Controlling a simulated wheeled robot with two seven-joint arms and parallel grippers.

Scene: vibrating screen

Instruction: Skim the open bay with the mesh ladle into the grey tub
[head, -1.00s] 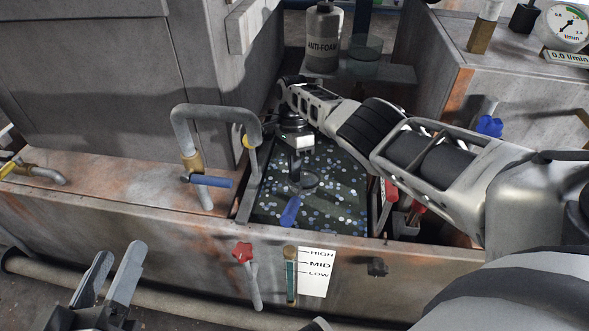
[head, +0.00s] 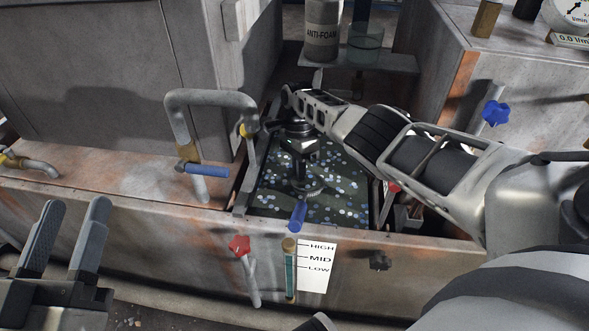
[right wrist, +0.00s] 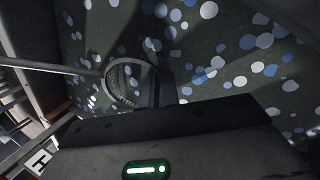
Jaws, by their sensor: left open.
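The open bay (head: 335,205) holds dark liquid dotted with white and blue flecks. My right gripper (head: 300,186) reaches down over the middle of it, its fingers close together. The mesh ladle's blue handle (head: 298,213) points to the front wall; its round head (right wrist: 128,80) is beside the fingers in the right wrist view. The gripper appears shut on the ladle; the exact grip point is hidden. My left gripper (head: 68,212) is open and empty at the lower left. I cannot surely identify the grey tub; a small greyish container (head: 408,217) is partly hidden beside my right arm.
A bent grey pipe (head: 212,98) stands left of the bay, with a blue-handled valve (head: 203,169). A red knob (head: 239,244) and a level card (head: 317,266) are on the front. An anti-foam bottle (head: 322,32) and a glass beaker (head: 365,43) stand on the back shelf.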

